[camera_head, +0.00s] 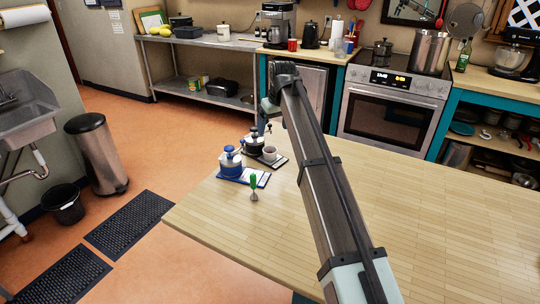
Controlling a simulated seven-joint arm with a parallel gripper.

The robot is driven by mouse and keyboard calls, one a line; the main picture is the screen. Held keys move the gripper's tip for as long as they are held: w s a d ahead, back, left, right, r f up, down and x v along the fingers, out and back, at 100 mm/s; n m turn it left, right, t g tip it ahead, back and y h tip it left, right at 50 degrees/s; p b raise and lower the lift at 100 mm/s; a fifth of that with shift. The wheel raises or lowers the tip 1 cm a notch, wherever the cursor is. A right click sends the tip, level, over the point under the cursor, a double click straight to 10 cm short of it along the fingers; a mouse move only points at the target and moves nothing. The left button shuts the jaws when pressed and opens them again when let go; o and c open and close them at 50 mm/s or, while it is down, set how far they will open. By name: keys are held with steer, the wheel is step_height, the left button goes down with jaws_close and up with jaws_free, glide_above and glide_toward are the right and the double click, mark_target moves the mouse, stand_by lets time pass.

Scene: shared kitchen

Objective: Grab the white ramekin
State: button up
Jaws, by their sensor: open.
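A small pale cup-like vessel (270,153), which looks like the white ramekin, stands upright on a dark board (280,161) on the wooden table. A black lidded pot or jar (254,142) is just left of it. My arm reaches from the bottom right up to a bend, then drops away behind it. My gripper (266,127) shows only in small part, above and close to the vessel and the black pot. It appears empty. Its fingertips are too small and hidden to make out, and I cannot tell its exact gap to the vessel.
A blue lidded pot (230,160) stands on a blue board (246,178) to the left. A green-handled utensil (254,186) is in front of it. The wooden table (450,215) is clear to the right. A stove (390,110) and counters stand behind.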

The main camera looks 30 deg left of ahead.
glide_above(270, 150)
steer(key=s+d, duration=0.2)
steer(key=s, duration=0.1)
steer(key=x, duration=0.2)
steer(key=d+x, duration=0.1)
steer(key=x, duration=0.3)
steer(key=shift+s+f, duration=0.3)
steer(key=shift+f, duration=0.3)
steer(key=shift+x, duration=2.65)
steer(key=shift+d, duration=0.2)
steer(key=shift+c, duration=0.4)
steer(key=c, duration=1.1)
